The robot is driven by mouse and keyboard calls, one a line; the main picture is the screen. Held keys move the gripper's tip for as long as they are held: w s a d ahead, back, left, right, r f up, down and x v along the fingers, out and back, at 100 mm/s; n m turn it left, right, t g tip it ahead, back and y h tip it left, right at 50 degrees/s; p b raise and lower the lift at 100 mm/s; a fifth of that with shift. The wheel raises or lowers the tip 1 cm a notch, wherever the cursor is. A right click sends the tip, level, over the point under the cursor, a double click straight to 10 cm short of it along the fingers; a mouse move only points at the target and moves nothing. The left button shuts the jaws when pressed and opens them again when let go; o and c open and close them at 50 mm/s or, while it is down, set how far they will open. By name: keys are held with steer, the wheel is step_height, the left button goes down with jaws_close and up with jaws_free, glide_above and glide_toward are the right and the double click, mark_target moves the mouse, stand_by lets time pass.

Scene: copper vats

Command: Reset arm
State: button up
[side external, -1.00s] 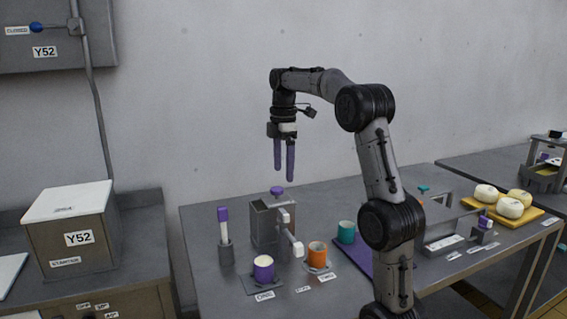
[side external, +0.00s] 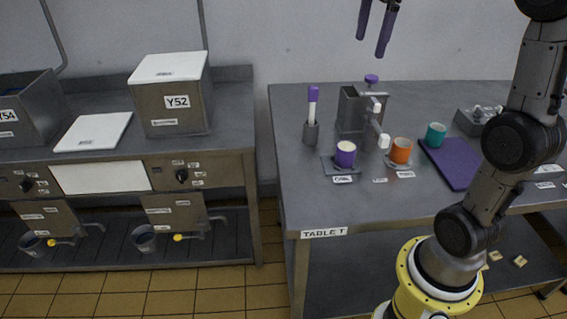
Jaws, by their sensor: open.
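My gripper (side external: 377,30) is at the top edge of the side external view, with its two purple fingers pointing down and apart. It is open and nothing is between the fingers. It hangs above the grey table (side external: 300,190), over a metal box (side external: 351,108) that has a purple knob (side external: 371,79) by it. The gripper's upper part and much of my arm are cut off by the top of the picture.
On the table stand a purple-capped tube in a holder (side external: 311,132), a purple cup (side external: 345,153), an orange cup (side external: 401,150) and a teal cup (side external: 435,134) by a purple mat (side external: 462,170). A vat bench (side external: 235,110) stands left, across a gap.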

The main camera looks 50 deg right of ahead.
steer(key=s+a+f+m+t, duration=0.2)
steer(key=s+a+f, duration=0.1)
steer(key=s+a, duration=0.8)
steer(key=s+a+f+m+t, duration=0.1)
steer(key=s+a+f+m, duration=0.1)
steer(key=f+m, duration=0.2)
steer(key=s+a+f+m+t, duration=0.1)
steer(key=a+f+m, duration=0.2)
steer(key=f+m, duration=0.2)
steer(key=shift+s+a+f+y, duration=0.2)
steer(key=shift+s+f+y, duration=0.2)
steer(key=shift+f, duration=0.6)
